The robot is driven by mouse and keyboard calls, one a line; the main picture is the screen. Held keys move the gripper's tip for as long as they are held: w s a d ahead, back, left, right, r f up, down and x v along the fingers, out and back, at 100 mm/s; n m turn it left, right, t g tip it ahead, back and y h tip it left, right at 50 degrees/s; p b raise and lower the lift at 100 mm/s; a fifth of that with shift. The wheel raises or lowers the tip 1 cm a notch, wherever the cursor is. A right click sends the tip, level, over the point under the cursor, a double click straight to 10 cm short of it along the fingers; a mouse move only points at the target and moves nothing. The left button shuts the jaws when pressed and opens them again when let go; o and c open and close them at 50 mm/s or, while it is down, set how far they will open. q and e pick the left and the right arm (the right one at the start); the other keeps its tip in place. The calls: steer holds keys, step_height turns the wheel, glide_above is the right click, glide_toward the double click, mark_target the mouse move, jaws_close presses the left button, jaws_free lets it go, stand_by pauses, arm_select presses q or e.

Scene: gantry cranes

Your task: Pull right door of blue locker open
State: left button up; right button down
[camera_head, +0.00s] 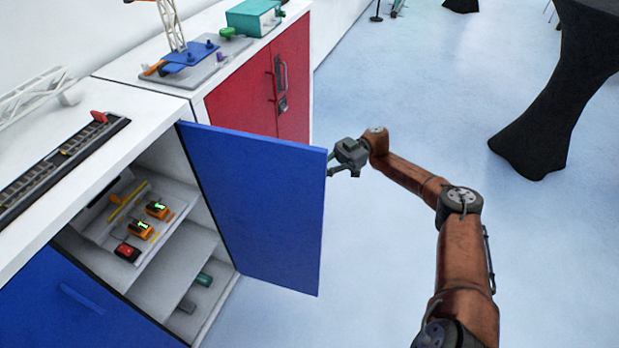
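The blue locker's right door (255,205) stands swung well open, out from the cabinet to the right. Its hinge side is at the far edge of the opening. The blue locker's left door (50,300) is closed, with a blue handle. My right gripper (334,164) is just right of the open door's free edge, near its top corner. Its fingers point left toward the edge and look spread, with nothing visible between them. Whether a finger touches the door cannot be told. My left gripper is not in view.
The opening shows shelves with orange devices (157,209) and a red one (127,252). A red locker (245,95) stands behind the door. A black-draped table (545,110) is at upper right. The floor right of the door is clear apart from my arm.

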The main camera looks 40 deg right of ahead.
steer(key=shift+s+d+f, duration=0.1)
steer(key=c, duration=2.2)
jaws_free()
steer(key=shift+s+d, duration=0.15)
steer(key=shift+c, duration=0.2)
steer(key=shift+o, duration=0.8)
steer(key=shift+w+a, duration=0.2)
steer(key=shift+d, duration=0.1)
steer(key=d, duration=0.7)
steer(key=shift+s+d, duration=0.15)
steer(key=shift+s, duration=0.3)
